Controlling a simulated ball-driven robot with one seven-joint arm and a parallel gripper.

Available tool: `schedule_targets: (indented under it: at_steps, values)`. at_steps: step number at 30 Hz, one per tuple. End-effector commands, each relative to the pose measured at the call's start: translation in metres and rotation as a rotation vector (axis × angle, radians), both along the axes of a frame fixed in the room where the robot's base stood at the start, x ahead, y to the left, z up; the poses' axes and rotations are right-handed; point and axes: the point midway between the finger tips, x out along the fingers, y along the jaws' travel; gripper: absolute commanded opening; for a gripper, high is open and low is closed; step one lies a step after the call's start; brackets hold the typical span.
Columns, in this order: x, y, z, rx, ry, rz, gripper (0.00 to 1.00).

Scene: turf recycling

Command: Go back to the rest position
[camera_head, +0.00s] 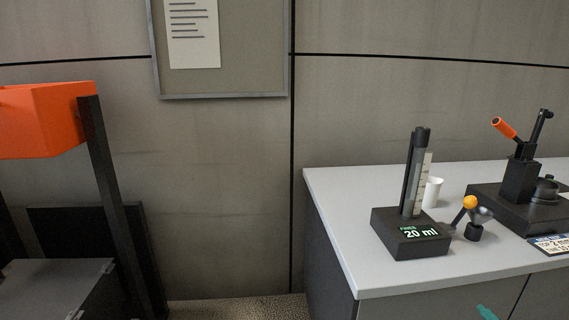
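The task names no object. My gripper cannot be made out in the head view, so its position and what it may hold are hidden. A small teal piece (487,313) shows at the bottom edge in front of the counter's side; I cannot tell what it belongs to.
A grey counter (345,238) at right bears a black dispenser (410,241) reading 20 ml, a white cup (432,193), a small orange-knobbed device (472,218) and an orange-handled press (521,180). An orange hopper (42,120) on a black frame stands left. Floor (240,308) shows between them.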

Motion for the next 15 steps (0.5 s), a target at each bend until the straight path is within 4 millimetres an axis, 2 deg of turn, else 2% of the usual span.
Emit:
schedule_targets:
  at_steps: [1, 5, 6, 9, 12, 15]
  values:
    - [-0.019, 0.012, -0.031, 0.080, 0.080, -0.006, 1.00]
    - [-0.074, 0.036, -0.099, 0.264, 0.285, -0.046, 1.00]
    - [-0.093, 0.042, -0.116, 0.314, 0.349, -0.062, 1.00]
    - [-0.140, 0.056, -0.152, 0.413, 0.502, -0.103, 1.00]
    - [-0.183, 0.067, -0.176, 0.481, 0.633, -0.143, 1.00]
    - [-0.223, 0.073, -0.192, 0.529, 0.747, -0.185, 1.00]
